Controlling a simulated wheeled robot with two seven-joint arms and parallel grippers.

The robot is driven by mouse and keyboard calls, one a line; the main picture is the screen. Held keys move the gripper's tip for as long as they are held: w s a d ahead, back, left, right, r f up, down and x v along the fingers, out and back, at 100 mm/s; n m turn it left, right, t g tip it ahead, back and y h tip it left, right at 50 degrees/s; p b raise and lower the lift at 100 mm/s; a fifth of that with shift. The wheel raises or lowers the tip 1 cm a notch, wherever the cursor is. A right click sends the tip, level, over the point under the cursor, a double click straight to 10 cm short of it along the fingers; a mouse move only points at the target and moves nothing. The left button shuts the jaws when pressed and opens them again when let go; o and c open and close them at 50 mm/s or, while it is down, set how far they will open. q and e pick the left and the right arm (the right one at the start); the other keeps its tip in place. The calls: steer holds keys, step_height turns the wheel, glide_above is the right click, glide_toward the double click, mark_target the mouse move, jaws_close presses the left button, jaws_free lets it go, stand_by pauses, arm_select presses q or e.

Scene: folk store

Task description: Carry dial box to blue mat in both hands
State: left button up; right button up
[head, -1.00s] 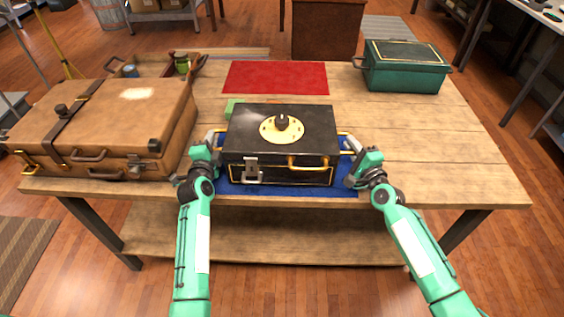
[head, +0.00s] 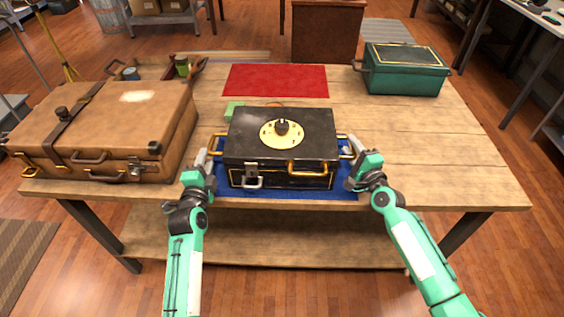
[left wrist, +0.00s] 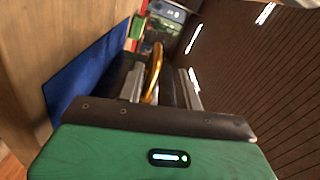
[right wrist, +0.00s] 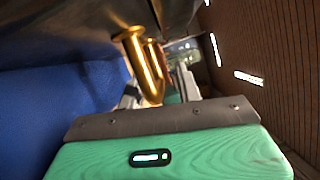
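The black dial box (head: 300,120), with a gold dial on its lid and a gold handle at each end, sits upright on the blue mat (head: 300,194). The mat shows along the box's front and sides. My left gripper (head: 207,158) is at the box's left end. In the left wrist view its fingers (left wrist: 163,85) are apart, with the gold left handle (left wrist: 153,75) between them. My right gripper (head: 350,163) is at the right end. In the right wrist view its fingers (right wrist: 158,90) are apart, near the gold right handle (right wrist: 145,65).
A brown suitcase (head: 110,120) stands close on the left of the table. A red mat (head: 275,80) lies behind the box. A green box (head: 405,70) stands at the back right. A small green item (head: 233,108) lies behind the box's left corner. The table's right side is clear.

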arm_select(q)
steer(key=s, duration=0.4)
steer(key=shift+s, duration=0.1)
arm_select(e)
steer(key=v, duration=1.2)
steer(key=shift+r, duration=0.1)
arm_select(q)
steer(key=shift+d, duration=0.1)
